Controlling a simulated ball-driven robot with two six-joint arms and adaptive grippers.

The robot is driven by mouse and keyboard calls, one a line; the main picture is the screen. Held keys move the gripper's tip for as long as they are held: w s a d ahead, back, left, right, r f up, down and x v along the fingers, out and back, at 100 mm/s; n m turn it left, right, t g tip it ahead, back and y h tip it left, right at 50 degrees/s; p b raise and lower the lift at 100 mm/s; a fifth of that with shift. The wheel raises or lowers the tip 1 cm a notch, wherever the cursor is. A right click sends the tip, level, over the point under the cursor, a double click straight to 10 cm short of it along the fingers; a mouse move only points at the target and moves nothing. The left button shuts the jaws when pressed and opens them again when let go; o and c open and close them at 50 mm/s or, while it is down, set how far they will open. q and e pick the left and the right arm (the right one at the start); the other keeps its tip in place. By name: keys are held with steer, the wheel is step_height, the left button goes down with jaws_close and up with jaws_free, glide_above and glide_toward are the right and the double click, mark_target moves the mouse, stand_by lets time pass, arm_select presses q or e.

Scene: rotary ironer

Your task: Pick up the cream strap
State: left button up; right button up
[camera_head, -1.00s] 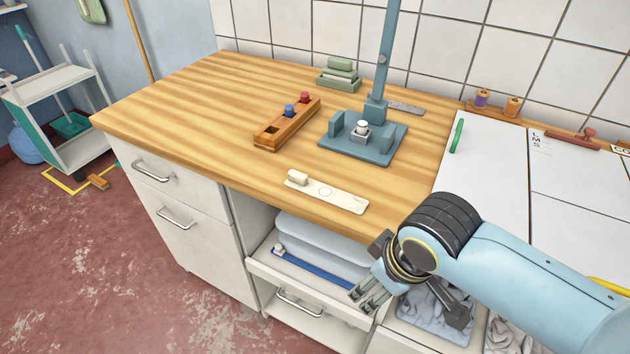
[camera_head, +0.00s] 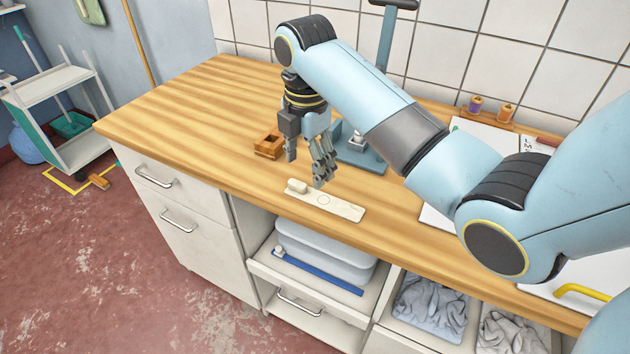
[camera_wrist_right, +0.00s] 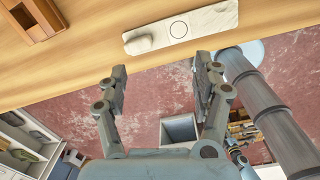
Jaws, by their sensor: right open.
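A small rounded cream piece (camera_head: 297,185), which looks like the cream strap, lies at the left end of a flat cream plate (camera_head: 340,206) near the counter's front edge. The plate has a circle marked on it. In the right wrist view the cream piece (camera_wrist_right: 139,44) and the plate (camera_wrist_right: 205,20) show beyond the fingertips. My right gripper (camera_head: 306,168) is open and empty, above and just behind the cream piece, apart from it. Its two fingers also show spread in the right wrist view (camera_wrist_right: 162,72).
An orange-brown wooden rack (camera_head: 269,145) stands behind my right gripper, partly hidden. A blue-grey stand (camera_head: 362,158) is mostly behind my arm. Below the counter are an open shelf with a blue strip (camera_head: 318,272) and bins of cloth (camera_head: 430,305). The counter's left is clear.

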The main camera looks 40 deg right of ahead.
step_height(320, 180, up, 3)
steer(key=w+n, duration=0.3)
glide_above(297, 183)
steer(key=f, duration=0.5)
steer(key=shift+s+d+f, duration=0.1)
steer(key=shift+s+d, duration=0.05)
steer(key=shift+s, duration=0.15)
steer(key=shift+w+f+p, duration=0.2)
steer(key=shift+f+p, duration=0.05)
steer(key=shift+f, duration=1.1)
steer(key=shift+w+f+p, duration=0.15)
steer(key=shift+f+p, duration=0.05)
steer(key=shift+f, duration=1.15)
steer(key=c, duration=1)
